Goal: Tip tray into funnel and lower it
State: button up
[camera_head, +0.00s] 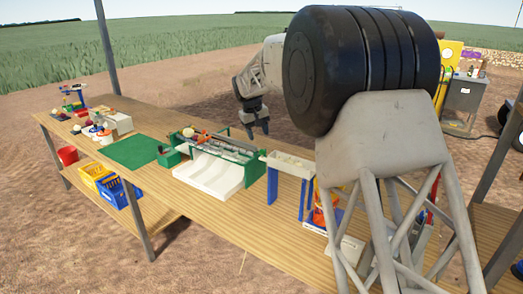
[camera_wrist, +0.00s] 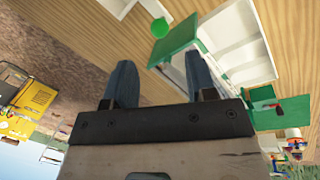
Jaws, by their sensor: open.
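A wide white tray (camera_head: 210,175) slopes at the front of a green-sided roller machine (camera_head: 236,148) on the wooden table. A white trough (camera_head: 288,162) stands on blue legs to the right of the machine, with pale items in it that are too small to name. I cannot tell which part is the funnel. My gripper (camera_head: 258,125) points down in the air behind the machine, apart from everything. In the wrist view my gripper (camera_wrist: 160,62) has its two fingers spread with nothing between them. Green parts (camera_wrist: 175,42) and a white surface (camera_wrist: 238,42) lie beyond them.
A green mat (camera_head: 135,150) lies left of the machine, with a small green box (camera_head: 168,156) between them. Several small items crowd the table's far left end. Yellow and blue crates (camera_head: 118,192) stand below. An orange object (camera_head: 325,210) is by the trough, partly hidden by my base.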

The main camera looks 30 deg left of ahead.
jog(key=shift+f, duration=0.2)
jog(key=shift+w+d+f, duration=0.15)
jog(key=shift+w+f, duration=0.05)
jog(key=shift+f, duration=1)
jog(key=shift+w+d+f, duration=0.15)
jog(key=shift+w+f, duration=0.1)
jog(key=shift+f, duration=1)
jog(key=shift+w+d+f, duration=0.15)
jog(key=shift+w+f, duration=0.05)
jog(key=shift+f, duration=1)
jog(key=shift+c, duration=0.3)
grip_shut()
